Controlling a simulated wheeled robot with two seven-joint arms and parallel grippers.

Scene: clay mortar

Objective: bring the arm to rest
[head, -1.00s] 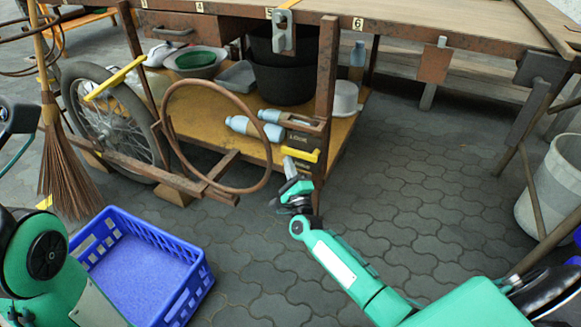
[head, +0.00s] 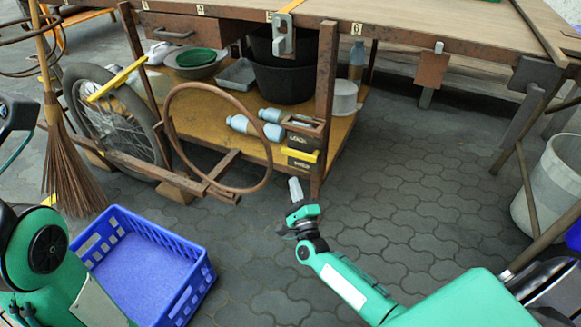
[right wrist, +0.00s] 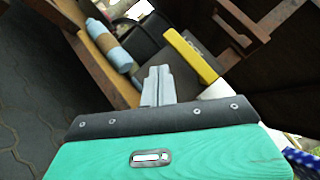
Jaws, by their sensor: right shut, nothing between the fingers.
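My right gripper (head: 295,189) is shut and empty in the head view, in front of the lower shelf's right front corner. Its closed grey fingers also show in the right wrist view (right wrist: 158,84), pointing toward the shelf. The yellow handle (head: 303,155) of the dark latch box on the shelf edge is just beyond the fingertips, apart from them; this yellow bar (right wrist: 192,56) lies to the right of the fingers in the right wrist view. My left arm shows at the left edge of the head view, but its gripper is out of view.
A workbench (head: 430,45) spans the back, with bottles, bowls and black tubs on its lower shelf (head: 215,95). A blue crate (head: 187,293) stands at lower left, a broom (head: 68,170) and a wheel (head: 110,110) behind it. A grey bucket (head: 552,185) is at right. Paving between is clear.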

